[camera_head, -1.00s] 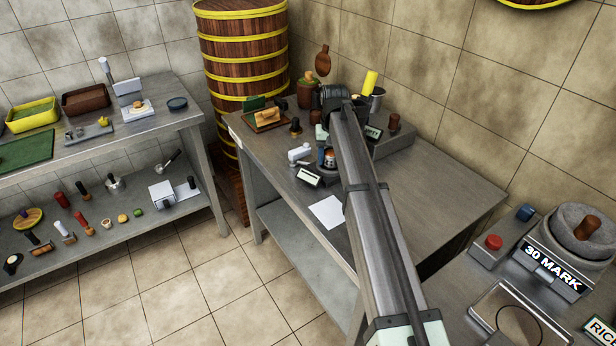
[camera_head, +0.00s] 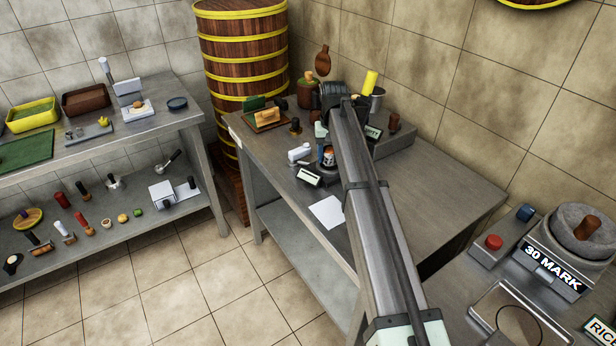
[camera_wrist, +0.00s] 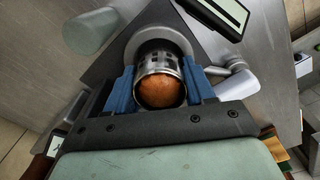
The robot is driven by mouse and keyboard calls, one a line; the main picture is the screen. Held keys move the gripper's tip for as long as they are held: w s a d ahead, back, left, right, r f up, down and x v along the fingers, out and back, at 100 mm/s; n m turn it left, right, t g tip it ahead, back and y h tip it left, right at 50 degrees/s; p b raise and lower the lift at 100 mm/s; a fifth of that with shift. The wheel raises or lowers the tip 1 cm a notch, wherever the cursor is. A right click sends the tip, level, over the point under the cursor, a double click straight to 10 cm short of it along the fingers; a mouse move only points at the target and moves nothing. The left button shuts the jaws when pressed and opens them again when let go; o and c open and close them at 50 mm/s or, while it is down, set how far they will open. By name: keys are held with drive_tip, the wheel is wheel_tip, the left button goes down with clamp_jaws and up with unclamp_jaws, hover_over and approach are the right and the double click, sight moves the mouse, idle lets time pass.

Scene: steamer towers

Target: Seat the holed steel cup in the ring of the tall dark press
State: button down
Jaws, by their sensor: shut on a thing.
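The holed steel cup (camera_wrist: 158,62) is between the blue fingers of my gripper (camera_wrist: 159,88) in the wrist view, with a brownish-orange rounded thing (camera_wrist: 160,91) showing in its mouth. My gripper is shut on the cup. A grey round rim (camera_wrist: 184,39) shows just beyond the cup, over a dark angular plate (camera_wrist: 115,62). I take these for the ring and press, but cannot tell whether the cup is in the ring or only in front of it. In the head view my arm largely hides the gripper and the press.
A small sign (camera_head: 308,176) and a white handled item (camera_head: 299,153) stand close to the gripper. A white sheet (camera_head: 327,212) lies nearer on the steel table. A yellow cylinder (camera_head: 370,82) and a brown knob (camera_head: 394,121) stand behind my arm. The table's right part is clear.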

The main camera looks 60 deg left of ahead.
sight(331, 150)
drive_tip(key=shift+f, duration=0.65)
idle(1.1)
drive_tip(key=c, duration=0.5)
unclamp_jaws()
drive_tip(key=shift+c, duration=0.2)
drive_tip(key=shift+o, duration=1.1)
drive_tip(key=shift+s, duration=0.1)
drive_tip(key=shift+s+f, duration=0.1)
wheel_tip(331, 150, up, 14)
drive_tip(key=shift+w, duration=0.3)
drive_tip(key=shift+s, duration=0.1)
